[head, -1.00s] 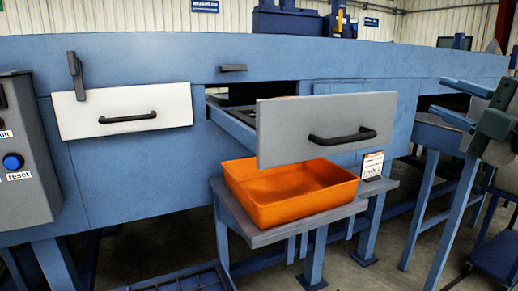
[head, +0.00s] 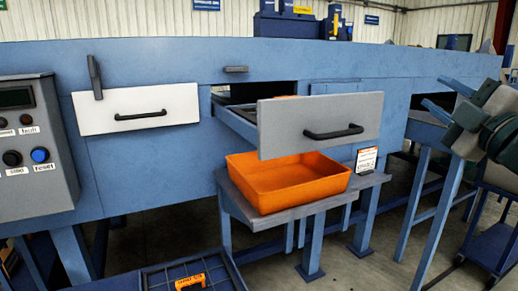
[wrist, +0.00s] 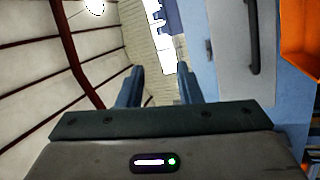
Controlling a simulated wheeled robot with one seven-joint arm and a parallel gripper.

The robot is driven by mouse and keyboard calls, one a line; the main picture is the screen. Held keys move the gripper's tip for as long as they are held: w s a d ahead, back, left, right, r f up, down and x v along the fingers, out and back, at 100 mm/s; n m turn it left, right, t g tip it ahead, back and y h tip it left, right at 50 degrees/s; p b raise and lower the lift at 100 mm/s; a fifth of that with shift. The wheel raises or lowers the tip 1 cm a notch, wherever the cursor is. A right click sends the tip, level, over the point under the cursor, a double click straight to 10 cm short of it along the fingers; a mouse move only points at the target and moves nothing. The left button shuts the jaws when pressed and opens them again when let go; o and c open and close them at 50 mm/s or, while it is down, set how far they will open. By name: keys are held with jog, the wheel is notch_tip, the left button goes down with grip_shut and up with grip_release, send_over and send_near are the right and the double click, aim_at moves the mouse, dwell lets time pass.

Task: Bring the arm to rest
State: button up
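My gripper (head: 432,92) is at the right side of the head view, held in the air to the right of the open grey drawer (head: 285,125). Its two blue fingers are apart with nothing between them. The wrist view also shows the open gripper (wrist: 160,68), with the background visible through the gap. In that view the grey drawer front (wrist: 228,65) is right of the fingers, apart from them. Most of my arm is outside the head view.
An orange tray (head: 290,190) sits on a small blue-grey stand under the open drawer. A white drawer (head: 140,122) is shut at left, with a control box (head: 35,160) beside it. A blue crate (head: 160,277) is at the bottom. Open floor shows between the legs.

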jog(key=w+a+f+m+g+h+p, duration=0.25)
jog(key=f+m+g+h+p, duration=0.5)
jog(key=f+m, duration=0.6)
jog(key=s+a+f+m+g+y+p, duration=0.3)
jog(key=s+a+f+m+g, duration=0.1)
jog(key=s+a+f+g, duration=0.6)
jog(key=s+a+f, duration=0.3)
jog(key=s+f, duration=0.1)
jog(key=f, duration=0.1)
jog(key=shift+s+a+f, duration=0.2)
jog(key=shift+s+a, duration=0.05)
jog(key=shift+s, duration=0.05)
jog(key=shift+w+g, duration=0.1)
jog(key=shift+g, duration=0.15)
dwell(2.6)
